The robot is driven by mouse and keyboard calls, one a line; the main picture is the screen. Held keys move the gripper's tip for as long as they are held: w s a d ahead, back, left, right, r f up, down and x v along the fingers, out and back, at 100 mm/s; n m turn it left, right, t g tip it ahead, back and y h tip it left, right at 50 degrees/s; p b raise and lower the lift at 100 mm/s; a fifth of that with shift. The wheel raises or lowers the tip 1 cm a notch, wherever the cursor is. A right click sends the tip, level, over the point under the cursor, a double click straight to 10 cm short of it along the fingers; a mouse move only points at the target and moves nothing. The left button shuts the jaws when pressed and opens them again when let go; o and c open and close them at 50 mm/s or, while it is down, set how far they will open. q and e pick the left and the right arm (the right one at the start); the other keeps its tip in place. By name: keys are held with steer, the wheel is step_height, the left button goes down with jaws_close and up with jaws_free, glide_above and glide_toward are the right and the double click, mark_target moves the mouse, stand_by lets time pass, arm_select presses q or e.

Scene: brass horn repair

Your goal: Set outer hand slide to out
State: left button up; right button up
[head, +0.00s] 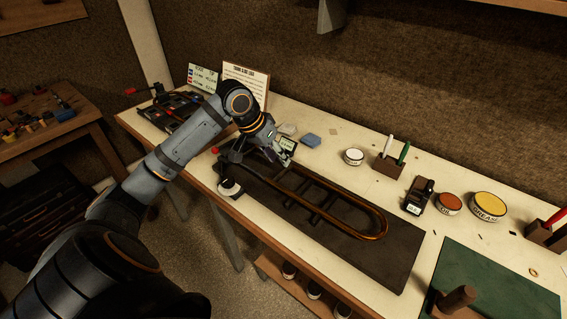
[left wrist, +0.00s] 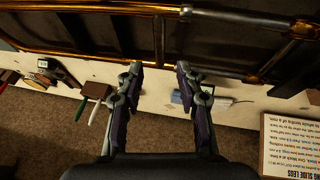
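The outer hand slide (head: 378,232), a long U-shaped brass tube, lies on a dark mat (head: 395,265) with its bend toward the lower right. Its other end is partly hidden by my left arm in the head view. In the left wrist view, its brass tubing (left wrist: 90,10) runs across the top, with a crosspiece (left wrist: 158,38) reaching down between the tubes. My left gripper (head: 279,160) is over the slide's left end. My right gripper is not in view.
A white-topped round item (head: 230,187) stands at the mat's left end. Sign cards (head: 245,84) stand behind my left arm. A green mat (head: 510,285) lies right.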

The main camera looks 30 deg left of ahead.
mark_target(286, 169)
arm_select(q)
steer(key=x, duration=0.4)
steer(key=shift+d+f, duration=0.1)
steer(key=shift+f, duration=0.25)
steer(key=c, duration=0.6)
jaws_close()
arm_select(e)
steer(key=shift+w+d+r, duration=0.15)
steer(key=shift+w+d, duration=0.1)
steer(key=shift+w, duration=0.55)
